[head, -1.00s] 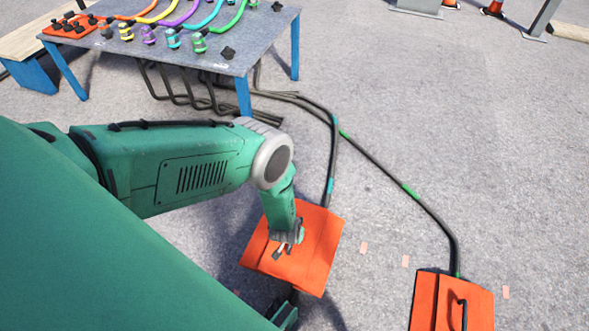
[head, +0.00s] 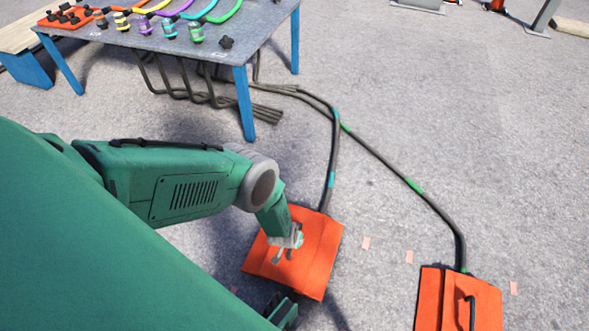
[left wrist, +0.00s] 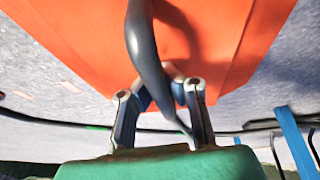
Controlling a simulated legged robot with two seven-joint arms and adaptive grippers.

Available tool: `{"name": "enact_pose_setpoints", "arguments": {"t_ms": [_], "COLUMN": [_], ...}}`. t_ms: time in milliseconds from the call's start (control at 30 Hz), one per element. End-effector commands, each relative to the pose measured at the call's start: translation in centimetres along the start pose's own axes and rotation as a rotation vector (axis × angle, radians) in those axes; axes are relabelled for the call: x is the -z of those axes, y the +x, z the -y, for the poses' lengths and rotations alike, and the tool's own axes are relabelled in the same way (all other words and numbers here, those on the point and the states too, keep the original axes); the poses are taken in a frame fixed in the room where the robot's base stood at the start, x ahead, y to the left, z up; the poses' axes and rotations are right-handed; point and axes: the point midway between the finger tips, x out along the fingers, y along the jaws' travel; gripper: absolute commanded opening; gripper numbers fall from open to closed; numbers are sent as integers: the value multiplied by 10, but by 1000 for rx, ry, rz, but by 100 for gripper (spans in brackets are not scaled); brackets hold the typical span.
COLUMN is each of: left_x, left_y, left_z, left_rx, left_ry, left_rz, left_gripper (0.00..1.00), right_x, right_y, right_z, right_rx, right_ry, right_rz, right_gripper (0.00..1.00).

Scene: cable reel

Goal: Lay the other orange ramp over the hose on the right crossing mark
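One orange ramp (head: 318,262) lies on the ground at the centre of the head view, where the cyan-marked hose (head: 332,165) runs under its far edge. The other orange ramp (head: 431,298) lies at the lower right on the green-marked hose (head: 430,202), its dark handle (head: 472,312) upright. My left gripper (head: 284,256) is low over the centre ramp. In the left wrist view its fingers (left wrist: 160,105) stand apart, with the ramp's dark handle (left wrist: 143,45) passing between them against the orange surface (left wrist: 80,35).
Pink floor marks (head: 366,243) lie between the ramps, and another (head: 514,288) is right of the right ramp. A blue-legged table (head: 262,45) with coloured hoses stands at the upper left. Dark hoses (head: 205,98) hang below it. Open pavement lies at right.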

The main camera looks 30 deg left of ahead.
Motion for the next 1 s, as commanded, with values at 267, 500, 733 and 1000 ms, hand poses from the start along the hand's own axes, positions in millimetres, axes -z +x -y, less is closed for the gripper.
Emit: {"name": "enact_pose_setpoints", "arguments": {"t_ms": [267,500,733,1000], "left_x": [-10,-10,-13,-13], "left_y": [31,31,32,32], "left_z": [1,1,2,2], "left_rx": [-1,-1,1,1], "left_ry": [0,0,0,0], "left_rz": [-4,-4,1,2], "left_gripper": [0,0,26,26], "right_x": [-1,-1,-1,-1], "right_y": [25,23,23,23], "right_z": [0,0,0,0], "right_rx": [0,0,0,0], "right_ry": [0,0,0,0], "right_rz": [0,0,0,0], "right_gripper": [40,40,40,40]}}
